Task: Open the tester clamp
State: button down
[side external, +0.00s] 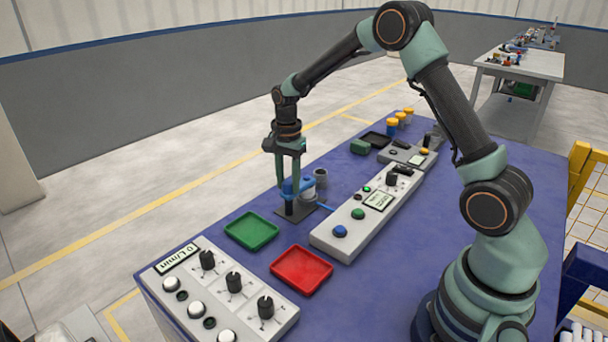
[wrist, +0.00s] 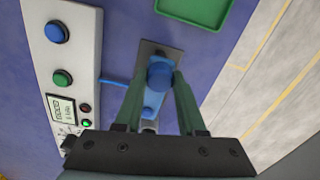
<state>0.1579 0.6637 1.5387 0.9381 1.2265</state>
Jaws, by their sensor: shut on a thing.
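The tester clamp (side external: 296,187) is a blue piece on a dark upright post over a dark square base plate (side external: 316,216). My gripper (side external: 288,178) points down from above and is shut on the blue clamp. In the wrist view both fingers of my gripper (wrist: 162,82) touch or nearly cover its sides. The fingers hide part of the clamp, and I cannot tell whether it is open or closed.
A long white control panel (side external: 352,228) with blue and green buttons stands beside the clamp. A green tray (side external: 251,230) and a red tray (side external: 301,270) lie in front. A grey cylinder (side external: 321,178) stands just behind the clamp. A knob panel (side external: 215,291) is at the near end.

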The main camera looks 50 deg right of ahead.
jog(key=shift+m, duration=0.3)
jog(key=m, duration=0.3)
jog(key=shift+r+m, duration=0.1)
jog(key=shift+m, duration=0.3)
jog(key=m, duration=0.4)
jog(key=shift+m, duration=0.3)
jog(key=m, duration=0.8)
jog(key=shift+m, duration=0.6)
jog(key=c, duration=0.5)
grip_release()
